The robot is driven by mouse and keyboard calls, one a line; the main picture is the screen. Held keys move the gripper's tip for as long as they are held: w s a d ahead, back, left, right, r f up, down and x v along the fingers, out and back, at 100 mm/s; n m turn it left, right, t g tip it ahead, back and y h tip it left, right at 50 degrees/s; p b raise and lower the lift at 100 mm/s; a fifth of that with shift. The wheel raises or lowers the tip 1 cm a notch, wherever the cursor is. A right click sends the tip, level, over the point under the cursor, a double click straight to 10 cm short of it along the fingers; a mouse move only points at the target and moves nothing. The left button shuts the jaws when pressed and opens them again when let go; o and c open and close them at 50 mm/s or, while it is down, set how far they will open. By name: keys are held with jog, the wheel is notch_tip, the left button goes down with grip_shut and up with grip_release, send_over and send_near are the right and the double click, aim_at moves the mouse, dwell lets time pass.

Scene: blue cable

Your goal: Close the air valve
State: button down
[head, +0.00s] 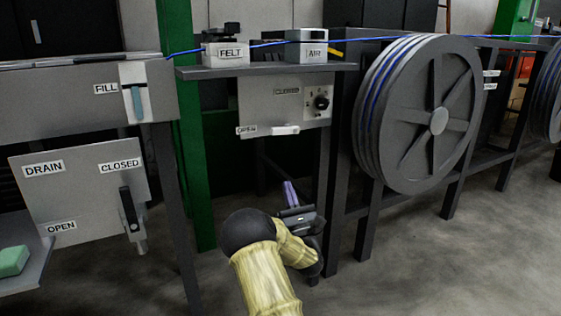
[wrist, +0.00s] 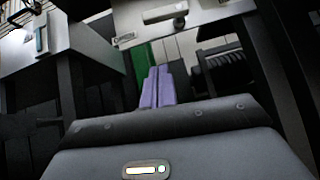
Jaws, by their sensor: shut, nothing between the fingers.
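The air valve panel (head: 262,108) is a grey plate under the shelf that carries the block marked AIR (head: 307,50). Its pale handle (head: 285,130) lies level at the panel's lower edge, beside the OPEN label (head: 247,131). The CLOSED label (head: 287,91) is higher on the panel. In the wrist view the handle (wrist: 165,13) is at the top, with the OPEN label below and left of it. My gripper (head: 290,190) has purple fingers, shut and empty, below the panel and apart from the handle. The fingers also show in the wrist view (wrist: 158,88).
A black dial (head: 321,102) sits on the panel's right. A dark post stands right of the panel, beside a large reel (head: 425,115) of blue cable. A green post (head: 192,150) and the DRAIN panel (head: 80,185) are left. Open floor lies at front right.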

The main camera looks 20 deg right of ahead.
jog(key=shift+r, duration=0.1)
jog(key=b, duration=0.6)
send_near(283, 129)
jog(key=w+r, duration=0.2)
jog(key=w, duration=0.4)
jog(key=shift+a+r, duration=0.15)
jog(key=shift+a, duration=0.25)
jog(key=shift+w+a, duration=0.1)
jog(key=shift+w, duration=0.05)
